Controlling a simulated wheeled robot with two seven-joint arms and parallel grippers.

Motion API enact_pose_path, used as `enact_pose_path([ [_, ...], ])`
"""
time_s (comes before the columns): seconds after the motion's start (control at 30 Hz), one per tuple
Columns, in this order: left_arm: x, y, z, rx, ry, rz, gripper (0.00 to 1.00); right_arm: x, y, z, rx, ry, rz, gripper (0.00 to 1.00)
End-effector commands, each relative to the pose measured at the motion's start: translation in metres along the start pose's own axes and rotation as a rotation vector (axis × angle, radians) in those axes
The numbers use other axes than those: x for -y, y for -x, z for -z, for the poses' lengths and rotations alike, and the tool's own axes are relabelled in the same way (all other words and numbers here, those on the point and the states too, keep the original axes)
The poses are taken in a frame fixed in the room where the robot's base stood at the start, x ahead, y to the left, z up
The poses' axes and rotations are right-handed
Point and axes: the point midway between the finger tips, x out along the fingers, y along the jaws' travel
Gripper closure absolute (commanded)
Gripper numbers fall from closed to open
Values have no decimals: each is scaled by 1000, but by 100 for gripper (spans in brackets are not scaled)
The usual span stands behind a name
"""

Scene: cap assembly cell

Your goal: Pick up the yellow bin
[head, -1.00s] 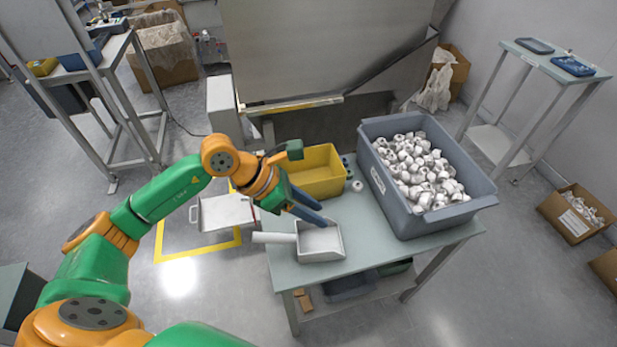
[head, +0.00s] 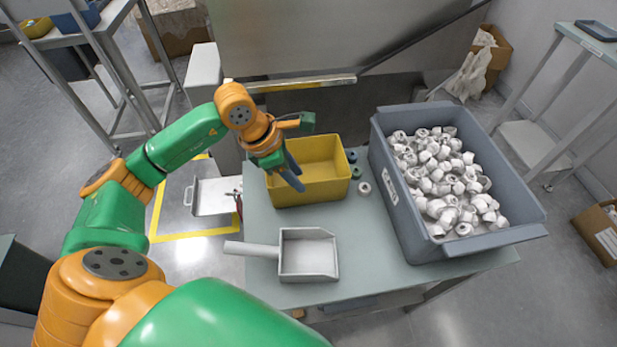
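The yellow bin (head: 322,190) stands upright at the far left part of the work table (head: 368,262). It looks empty where its inside shows. My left gripper (head: 298,180) is over the left part of the bin, its fingers pointing down and to the right across the bin's opening. The fingers look a little apart with nothing between them. I cannot tell whether they touch the bin wall. My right gripper is not in view.
A white scoop (head: 308,258) lies in front of the bin. A large grey bin (head: 405,220) full of white caps stands on the right. A white ring (head: 364,188) and small dark rings (head: 354,172) lie between the bins. A metal machine panel (head: 330,35) rises behind.

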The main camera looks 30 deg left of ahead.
Motion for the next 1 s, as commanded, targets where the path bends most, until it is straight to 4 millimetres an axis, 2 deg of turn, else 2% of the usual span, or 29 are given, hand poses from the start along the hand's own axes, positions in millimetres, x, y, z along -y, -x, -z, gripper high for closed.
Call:
enact_pose_path([
  [0.03,1,-14,6,0,0,0,60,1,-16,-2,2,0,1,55],
  [0.17,1,-25,10,1,0,0,60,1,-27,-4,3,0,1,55],
  [0.37,2,-44,8,1,2,5,60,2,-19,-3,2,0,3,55],
  [0.5,2,-71,6,0,3,6,60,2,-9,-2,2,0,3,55],
  [0.6,2,-89,7,0,2,4,60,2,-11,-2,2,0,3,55],
  [0.87,1,-95,8,0,-1,0,60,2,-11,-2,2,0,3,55],
  [1.0,1,-94,8,0,0,0,98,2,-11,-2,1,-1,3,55],
])
